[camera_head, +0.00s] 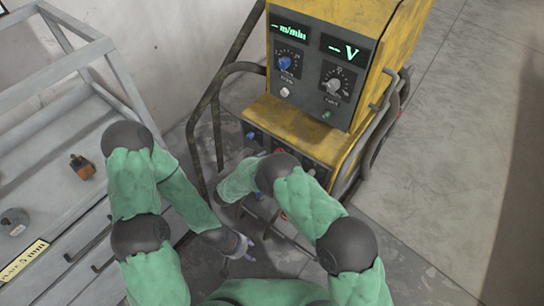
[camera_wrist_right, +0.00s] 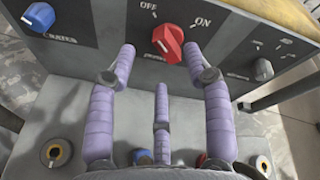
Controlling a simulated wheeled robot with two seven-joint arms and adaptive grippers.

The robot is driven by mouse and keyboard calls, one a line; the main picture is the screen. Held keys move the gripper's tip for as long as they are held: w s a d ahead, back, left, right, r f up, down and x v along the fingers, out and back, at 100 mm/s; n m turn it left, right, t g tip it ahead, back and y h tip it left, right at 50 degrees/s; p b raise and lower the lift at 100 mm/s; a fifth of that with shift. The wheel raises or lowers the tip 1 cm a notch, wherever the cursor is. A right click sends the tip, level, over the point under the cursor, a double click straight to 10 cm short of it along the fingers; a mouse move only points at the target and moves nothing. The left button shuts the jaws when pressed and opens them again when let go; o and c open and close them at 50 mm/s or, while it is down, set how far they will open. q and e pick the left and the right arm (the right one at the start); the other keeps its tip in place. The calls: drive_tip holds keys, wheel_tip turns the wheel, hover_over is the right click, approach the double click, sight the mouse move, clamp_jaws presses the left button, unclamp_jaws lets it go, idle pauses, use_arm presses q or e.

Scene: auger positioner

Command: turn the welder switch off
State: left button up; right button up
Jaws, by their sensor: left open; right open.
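The yellow welder (camera_head: 394,62) stands at the upper middle of the head view, with its green displays lit. Its red switch (camera_wrist_right: 168,43) shows in the right wrist view on the dark lower panel, with OFF printed at upper left and ON at upper right. I cannot tell exactly which mark it points to. My right gripper (camera_wrist_right: 160,54) is open, its purple fingers spread to either side below the switch and a third finger lower between them. No contact shows. In the head view my right arm largely hides it. My left gripper (camera_head: 242,248) is open and empty, low beside the drawers.
A blue knob (camera_wrist_right: 38,17) and a grey knob (camera_wrist_right: 263,69) flank the switch. Sockets (camera_wrist_right: 56,152) sit on the ledge below. Curved bars (camera_head: 216,110) stand left of the welder. A grey shelf unit (camera_head: 40,185) fills the left. The floor at right is clear.

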drive_tip(key=shift+v, duration=1.6)
